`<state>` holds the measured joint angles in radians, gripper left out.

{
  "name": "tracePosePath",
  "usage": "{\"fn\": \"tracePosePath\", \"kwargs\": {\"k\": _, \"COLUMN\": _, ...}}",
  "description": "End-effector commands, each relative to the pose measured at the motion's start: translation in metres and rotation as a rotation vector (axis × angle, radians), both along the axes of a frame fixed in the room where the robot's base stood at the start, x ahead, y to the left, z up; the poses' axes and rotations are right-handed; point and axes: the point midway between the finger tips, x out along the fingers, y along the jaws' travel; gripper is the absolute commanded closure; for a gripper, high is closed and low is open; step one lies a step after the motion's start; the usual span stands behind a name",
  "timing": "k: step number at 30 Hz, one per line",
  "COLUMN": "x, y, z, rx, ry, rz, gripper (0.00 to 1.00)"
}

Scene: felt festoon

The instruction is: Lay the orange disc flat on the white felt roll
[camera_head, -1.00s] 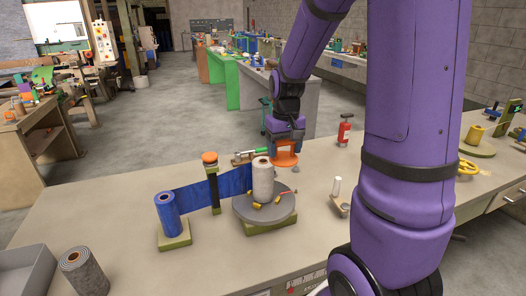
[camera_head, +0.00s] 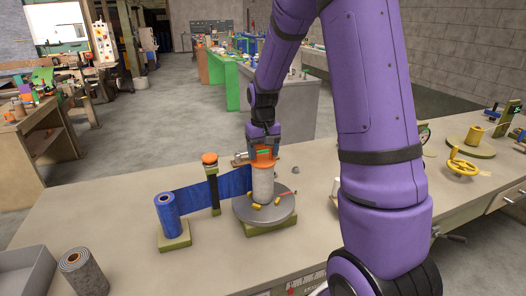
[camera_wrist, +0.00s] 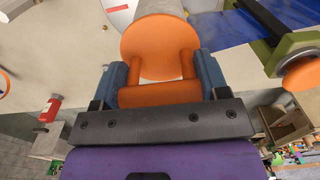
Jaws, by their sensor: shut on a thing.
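My gripper (camera_head: 263,145) is shut on the orange disc (camera_head: 261,166), gripping its raised orange handle. In the wrist view the disc (camera_wrist: 158,48) shows between my two blue-grey fingers (camera_wrist: 160,85). The white felt roll (camera_head: 263,187) stands upright on a round grey turntable. The disc is at the top of the roll and hides its upper end. I cannot tell whether the disc touches the roll. In the wrist view, part of the roll (camera_wrist: 160,7) shows past the disc's edge.
The grey turntable (camera_head: 283,208) carries small yellow pieces. A post with an orange cap (camera_head: 210,158) and a blue felt strip (camera_head: 185,196) running to a blue roll (camera_head: 168,215) stand to the left. A grey roll (camera_head: 84,274) and grey tray (camera_head: 25,270) are at front left.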

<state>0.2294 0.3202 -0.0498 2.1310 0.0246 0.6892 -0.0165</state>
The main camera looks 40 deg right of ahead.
Motion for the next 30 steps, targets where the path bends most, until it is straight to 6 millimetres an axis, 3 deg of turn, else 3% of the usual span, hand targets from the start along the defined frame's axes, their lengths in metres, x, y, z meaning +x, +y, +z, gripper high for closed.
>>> {"fn": "tracePosePath", "kwargs": {"k": 2, "x": 0.0, "y": 0.0, "z": 0.0, "rx": 0.0, "ry": 0.0, "rz": 0.0, "gripper": 0.55}}
{"fn": "tracePosePath", "kwargs": {"k": 3, "x": 0.0, "y": 0.0, "z": 0.0, "rx": 0.0, "ry": 0.001, "rz": 0.0, "gripper": 0.28}}
{"fn": "tracePosePath", "kwargs": {"k": 6, "x": 0.0, "y": 0.0, "z": 0.0, "rx": 0.0, "ry": 0.001, "rz": 0.0, "gripper": 0.07}}
{"fn": "tracePosePath", "kwargs": {"k": 17, "x": 0.0, "y": 0.0, "z": 0.005, "rx": 0.0, "ry": 0.0, "rz": 0.0, "gripper": 0.07}}
{"fn": "tracePosePath", "kwargs": {"k": 23, "x": 0.0, "y": 0.0, "z": 0.035, "rx": -0.001, "ry": -0.004, "rz": 0.0, "gripper": 0.07}}
{"fn": "tracePosePath", "kwargs": {"k": 30, "x": 0.0, "y": 0.0, "z": 0.083, "rx": -0.001, "ry": -0.004, "rz": 0.0, "gripper": 0.07}}
